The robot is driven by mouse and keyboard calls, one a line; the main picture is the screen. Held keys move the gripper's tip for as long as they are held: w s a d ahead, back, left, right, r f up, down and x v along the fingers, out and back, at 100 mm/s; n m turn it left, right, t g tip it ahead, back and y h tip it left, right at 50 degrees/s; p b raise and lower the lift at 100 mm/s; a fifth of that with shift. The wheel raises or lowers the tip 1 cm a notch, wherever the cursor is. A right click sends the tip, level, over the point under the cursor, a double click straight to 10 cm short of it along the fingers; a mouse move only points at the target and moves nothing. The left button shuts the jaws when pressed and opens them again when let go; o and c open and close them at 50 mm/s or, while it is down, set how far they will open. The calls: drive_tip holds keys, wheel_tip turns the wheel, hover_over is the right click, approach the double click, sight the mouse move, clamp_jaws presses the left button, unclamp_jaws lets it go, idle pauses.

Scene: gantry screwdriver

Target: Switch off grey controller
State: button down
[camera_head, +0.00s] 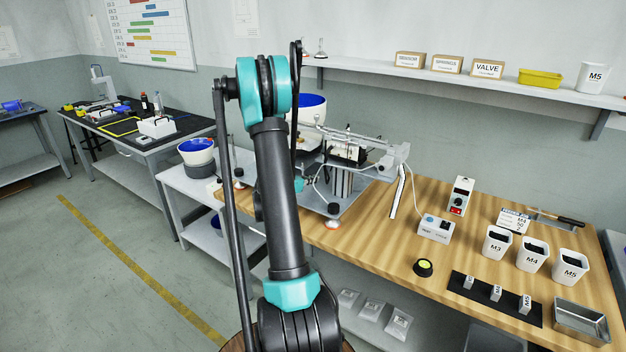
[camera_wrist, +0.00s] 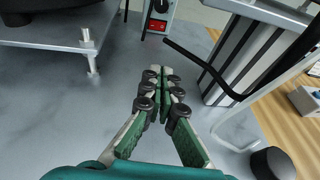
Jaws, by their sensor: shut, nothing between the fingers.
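In the wrist view, a grey controller box (camera_wrist: 160,14) with a red rocker switch (camera_wrist: 157,25) stands at the top edge, cut off by the frame. My gripper (camera_wrist: 166,75) is shut and empty, its green-padded fingers together. It points toward the controller over a grey metal surface, with a visible gap between them. In the head view my arm covers this area, and I cannot make out the gripper's fingers. A pale box (camera_head: 459,197) with a red switch stands on the wooden table (camera_head: 380,240); I cannot tell whether it is the same controller.
In the wrist view, a black cable (camera_wrist: 205,65) and a metal profile (camera_wrist: 240,55) stand close to the right of the fingers. A metal post (camera_wrist: 90,50) stands to the left. In the head view, the gantry machine (camera_head: 350,155) stands beside my arm; labelled cups (camera_head: 532,254) stand farther right.

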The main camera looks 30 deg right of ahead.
drive_tip(key=s+a+m+y, duration=0.1)
drive_tip(key=a, duration=0.1)
drive_tip(key=s+a+r+m+y, duration=0.1)
drive_tip(key=a+m, duration=0.1)
drive_tip(key=a, duration=0.1)
drive_tip(key=s+a+m+y, duration=0.1)
drive_tip(key=a+m, duration=0.1)
drive_tip(key=a, duration=0.1)
drive_tip(key=shift+s+a+r, duration=0.2)
drive_tip(key=shift+r, duration=0.15)
drive_tip(key=s+a+f+m+y, duration=0.1)
drive_tip(key=s+a+m+y, duration=0.2)
drive_tip(key=a, duration=0.7)
drive_tip(key=s+a+f+m+y, duration=0.1)
drive_tip(key=s+a+m+y, duration=0.3)
drive_tip(key=s+a+m, duration=0.3)
drive_tip(key=s+a+f+m+y, duration=0.1)
drive_tip(key=s+a+m+y, duration=0.3)
drive_tip(key=s+a, duration=0.8)
drive_tip(key=shift+s+a+f+m, duration=0.2)
drive_tip(key=shift+a+f+m, duration=0.1)
drive_tip(key=shift+a+m, duration=0.75)
drive_tip(key=shift+w+d, duration=0.1)
drive_tip(key=shift+d, duration=0.05)
